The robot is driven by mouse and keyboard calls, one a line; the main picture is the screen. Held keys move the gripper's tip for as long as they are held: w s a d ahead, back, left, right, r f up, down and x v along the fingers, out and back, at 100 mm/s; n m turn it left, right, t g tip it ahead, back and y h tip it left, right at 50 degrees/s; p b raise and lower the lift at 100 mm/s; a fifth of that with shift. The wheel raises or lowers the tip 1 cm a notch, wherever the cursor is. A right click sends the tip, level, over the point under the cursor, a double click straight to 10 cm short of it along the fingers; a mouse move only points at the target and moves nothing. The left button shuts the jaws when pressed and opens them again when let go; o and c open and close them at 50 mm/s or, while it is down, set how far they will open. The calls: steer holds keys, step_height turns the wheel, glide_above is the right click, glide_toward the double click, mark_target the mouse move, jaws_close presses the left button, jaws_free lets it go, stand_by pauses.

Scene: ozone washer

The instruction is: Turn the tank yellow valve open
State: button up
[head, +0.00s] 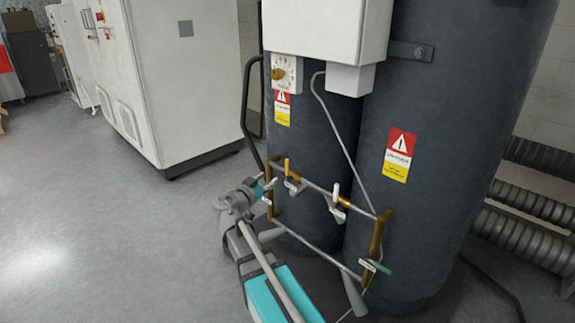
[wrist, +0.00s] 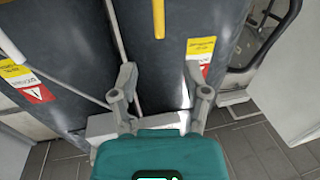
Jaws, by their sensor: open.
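The yellow valve handle (head: 287,166) stands upright on the thin pipework in front of the dark tanks in the head view. In the wrist view a yellow bar (wrist: 158,18), which looks like this handle, shows at the top edge, partly cut off. My gripper (head: 273,185) is just left of and below the handle in the head view. In the wrist view my gripper (wrist: 163,88) is open, with its two fingers spread and nothing held between them. The yellow bar is beyond the fingertips, apart from them.
Two dark tanks (head: 440,110) stand behind the pipes. A white box (head: 325,30) hangs above. A white cabinet (head: 190,75) stands at left; the floor (head: 80,215) before it is clear.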

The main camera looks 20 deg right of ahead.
glide_above(287, 179)
steer(key=w, duration=0.1)
steer(key=shift+d, duration=0.15)
stand_by(0.4)
jaws_close()
stand_by(0.3)
